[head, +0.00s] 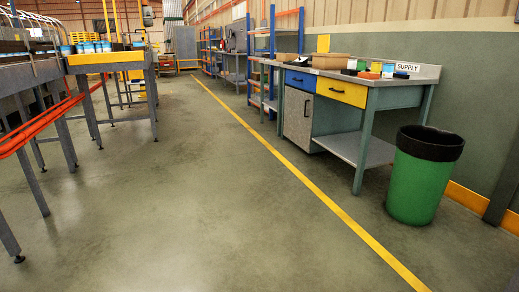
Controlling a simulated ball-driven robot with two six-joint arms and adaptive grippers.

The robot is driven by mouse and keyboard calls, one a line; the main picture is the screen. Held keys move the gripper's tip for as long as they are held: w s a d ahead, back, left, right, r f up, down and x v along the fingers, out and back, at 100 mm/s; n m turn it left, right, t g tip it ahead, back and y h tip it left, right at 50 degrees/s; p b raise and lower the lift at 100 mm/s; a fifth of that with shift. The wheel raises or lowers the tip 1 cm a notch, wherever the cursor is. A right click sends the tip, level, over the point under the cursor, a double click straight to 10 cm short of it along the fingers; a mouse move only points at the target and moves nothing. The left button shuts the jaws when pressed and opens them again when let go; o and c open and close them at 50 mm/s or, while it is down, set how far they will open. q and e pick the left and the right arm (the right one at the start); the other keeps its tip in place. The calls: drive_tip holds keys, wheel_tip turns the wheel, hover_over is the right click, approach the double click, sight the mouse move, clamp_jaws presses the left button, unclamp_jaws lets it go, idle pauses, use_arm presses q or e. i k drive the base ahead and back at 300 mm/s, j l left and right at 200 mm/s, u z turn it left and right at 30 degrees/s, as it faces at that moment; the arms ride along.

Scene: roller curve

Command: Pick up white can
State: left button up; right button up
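Several small blue-and-white cans (88,47) stand in a row on the raised roller line at the far left. On the supply bench at the right, a small light-coloured can-like item (388,70) stands among other small items near the front right of the top. These are too small to tell which, if any, is the white can. Neither of my grippers is in view.
The supply bench (425,72) has drawers and a lower shelf, with cardboard boxes (330,61) on top. A green bin (416,190) stands beside it. Roller-line legs and orange rails line the left. A yellow floor line (290,165) crosses the clear middle floor.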

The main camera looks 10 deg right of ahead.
sight(352, 63)
drive_tip(key=i, duration=5.3)
drive_tip(key=i+j, duration=0.1)
drive_tip(key=i, duration=2.55)
drive_tip(key=i+z, duration=0.1)
drive_tip(key=z, duration=0.35)
drive_tip(key=i+z, duration=0.1)
drive_tip(key=z, duration=0.35)
drive_tip(key=i+z, duration=0.1)
drive_tip(key=z, duration=0.35)
drive_tip(key=j+z, duration=0.15)
drive_tip(key=z, duration=0.3)
drive_tip(key=i+j+z, duration=0.15)
drive_tip(key=z, duration=0.25)
